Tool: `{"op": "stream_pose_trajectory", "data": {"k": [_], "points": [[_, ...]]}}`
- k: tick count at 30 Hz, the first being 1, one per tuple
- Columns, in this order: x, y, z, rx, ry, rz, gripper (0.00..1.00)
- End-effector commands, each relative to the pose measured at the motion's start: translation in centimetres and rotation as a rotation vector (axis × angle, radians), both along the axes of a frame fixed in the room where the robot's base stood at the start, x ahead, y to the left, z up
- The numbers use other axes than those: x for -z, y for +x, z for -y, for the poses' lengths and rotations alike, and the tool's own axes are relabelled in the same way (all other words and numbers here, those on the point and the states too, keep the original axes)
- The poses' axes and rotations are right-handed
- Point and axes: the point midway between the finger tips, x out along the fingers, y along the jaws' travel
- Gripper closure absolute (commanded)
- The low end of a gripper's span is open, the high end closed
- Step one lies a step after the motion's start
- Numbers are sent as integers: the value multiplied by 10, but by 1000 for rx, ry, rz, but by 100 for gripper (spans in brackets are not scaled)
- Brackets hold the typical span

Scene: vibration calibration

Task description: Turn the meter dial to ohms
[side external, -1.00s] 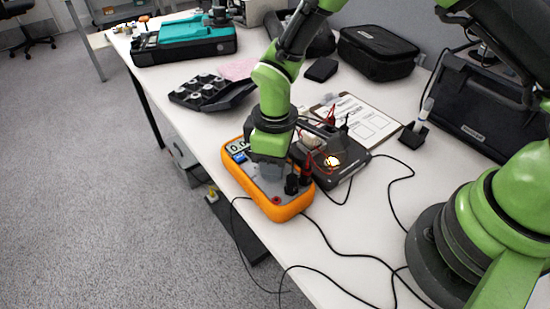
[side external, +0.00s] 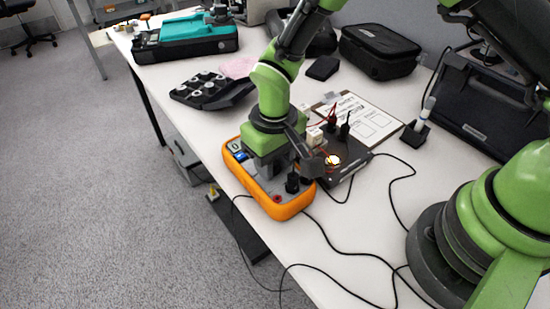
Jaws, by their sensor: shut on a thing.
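The meter (side external: 290,209) is an orange-cased unit lying face up near the table's left edge. Part of its display (side external: 235,147) shows at its far end. My gripper (side external: 271,170) points down over the middle of the meter's face and is shut on the dial, which the gripper hides. The dial's pointer and its markings cannot be seen. A black plug (side external: 292,184) stands in the meter's near end, beside a red socket (side external: 277,199).
A dark box with a lit lamp (side external: 333,160) and red wires stands close right of the meter. Black cables (side external: 345,255) cross the table in front. A clipboard (side external: 362,119), a black tray (side external: 205,90) and a black case (side external: 378,52) lie farther back.

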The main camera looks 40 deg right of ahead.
Motion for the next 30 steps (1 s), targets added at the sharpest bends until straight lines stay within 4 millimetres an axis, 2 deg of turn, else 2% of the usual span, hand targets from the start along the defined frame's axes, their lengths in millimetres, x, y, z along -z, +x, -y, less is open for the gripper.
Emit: {"op": "stream_pose_trajectory", "data": {"k": [18, 19, 21, 30], "points": [[0, 1, -1, 48, 1, 3, 86], [0, 1, -1, 48, 1, 3, 58], [0, 1, -1, 48, 1, 3, 42], [-1, 0, -1, 48, 1, 2, 40]]}}
